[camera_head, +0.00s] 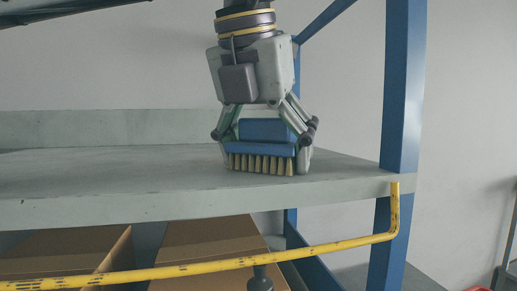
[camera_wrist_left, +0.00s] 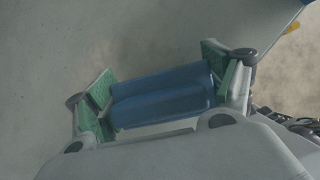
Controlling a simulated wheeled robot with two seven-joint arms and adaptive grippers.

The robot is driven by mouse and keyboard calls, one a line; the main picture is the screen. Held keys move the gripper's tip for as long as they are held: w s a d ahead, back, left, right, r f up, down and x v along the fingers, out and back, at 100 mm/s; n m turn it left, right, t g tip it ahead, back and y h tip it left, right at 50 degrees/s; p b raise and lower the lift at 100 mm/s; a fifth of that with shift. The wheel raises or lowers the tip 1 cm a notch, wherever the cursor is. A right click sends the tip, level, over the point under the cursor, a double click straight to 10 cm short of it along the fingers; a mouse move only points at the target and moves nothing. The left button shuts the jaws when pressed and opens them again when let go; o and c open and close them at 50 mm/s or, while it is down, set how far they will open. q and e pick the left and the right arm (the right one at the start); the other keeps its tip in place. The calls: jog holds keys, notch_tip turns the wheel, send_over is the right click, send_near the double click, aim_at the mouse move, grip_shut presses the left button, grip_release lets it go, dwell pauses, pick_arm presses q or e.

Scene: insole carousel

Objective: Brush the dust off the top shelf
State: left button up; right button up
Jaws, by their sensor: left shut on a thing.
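The top shelf (camera_head: 110,180) is a grey board across the head view. My left gripper (camera_head: 265,138) comes down from above near the shelf's right end. It is shut on a blue brush (camera_head: 262,148) with pale bristles pointing down at the shelf surface. I cannot tell whether the bristles touch it. In the left wrist view the brush's blue back (camera_wrist_left: 163,95) sits between the green finger pads. Brownish dust patches (camera_wrist_left: 105,45) show on the shelf around it there. My right gripper is not in view.
A blue upright post (camera_head: 402,90) stands at the shelf's right end. A yellow rail (camera_head: 200,267) runs below the shelf's front edge and bends up at the right. Open cardboard boxes (camera_head: 205,245) stand underneath. The shelf's left part is clear.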

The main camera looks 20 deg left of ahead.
pick_arm(q)
jog(key=shift+w, duration=0.1)
dwell(0.4)
jog(key=shift+w+a+f, duration=0.1)
jog(key=shift+w+a, duration=0.4)
jog(key=shift+w, duration=0.25)
jog(key=shift+w+a+f, duration=0.1)
jog(key=shift+w+a, duration=0.35)
jog(key=shift+w, duration=0.3)
jog(key=shift+w+a, duration=0.1)
jog(key=shift+w+a, duration=0.65)
jog(key=shift+w, duration=0.35)
jog(key=shift+w+a+r, duration=0.1)
jog(key=shift+w+a, duration=0.25)
jog(key=shift+w, duration=0.25)
jog(key=shift+w+r, duration=0.1)
jog(key=shift+w+a+r, duration=0.25)
jog(key=shift+w+a, duration=0.6)
jog(key=shift+w, duration=0.25)
